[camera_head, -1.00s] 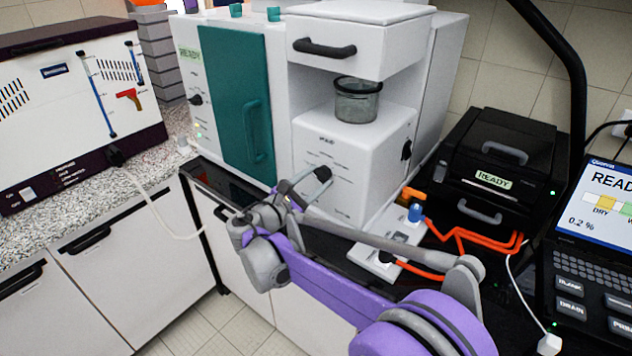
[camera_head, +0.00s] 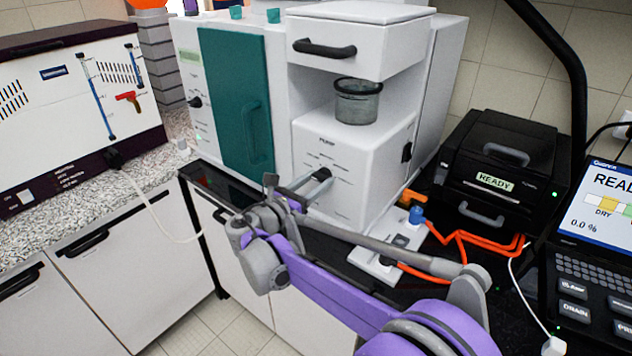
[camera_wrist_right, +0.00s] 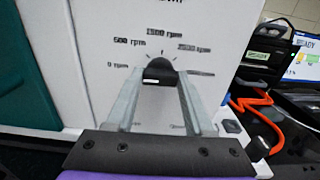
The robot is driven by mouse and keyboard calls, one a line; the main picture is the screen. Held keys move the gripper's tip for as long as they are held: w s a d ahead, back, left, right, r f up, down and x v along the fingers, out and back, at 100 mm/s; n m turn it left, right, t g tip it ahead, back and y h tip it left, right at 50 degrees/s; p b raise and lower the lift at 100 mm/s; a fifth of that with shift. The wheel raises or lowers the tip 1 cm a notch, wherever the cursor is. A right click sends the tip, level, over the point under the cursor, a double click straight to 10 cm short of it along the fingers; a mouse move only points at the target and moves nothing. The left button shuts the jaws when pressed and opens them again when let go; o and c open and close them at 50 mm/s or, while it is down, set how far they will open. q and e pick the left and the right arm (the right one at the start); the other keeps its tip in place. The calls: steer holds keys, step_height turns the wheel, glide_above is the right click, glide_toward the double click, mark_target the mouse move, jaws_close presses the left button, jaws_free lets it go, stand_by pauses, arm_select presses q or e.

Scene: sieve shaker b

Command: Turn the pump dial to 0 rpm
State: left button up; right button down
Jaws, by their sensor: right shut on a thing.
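The pump's white front panel (camera_head: 350,200) stands below a glass jar in the middle of the head view. In the right wrist view the dark pump dial (camera_wrist_right: 159,72) sits on this panel, under an arc of labels that starts with 0 rpm at the left and goes on through 500 and 1500 rpm. My right gripper (camera_head: 318,178) reaches the panel from the front. Its two fingers (camera_wrist_right: 160,82) are shut on the dial, one on each side. The dial's exact setting cannot be read. My left gripper is not in view.
A teal door (camera_head: 240,100) is left of the pump panel. A white switch box (camera_head: 385,255) with orange cable (camera_head: 455,240) lies to the right, near a black printer-like device (camera_head: 505,165). A laptop-like terminal (camera_head: 600,220) is at the far right.

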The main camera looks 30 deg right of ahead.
steer(key=shift+c, duration=1.4)
jaws_free()
steer(key=shift+a, duration=0.1)
steer(key=v, duration=1)
steer(key=shift+s+a+b, duration=0.15)
steer(key=shift+a+b, duration=0.1)
steer(key=shift+b, duration=0.1)
steer(key=shift+f, duration=0.1)
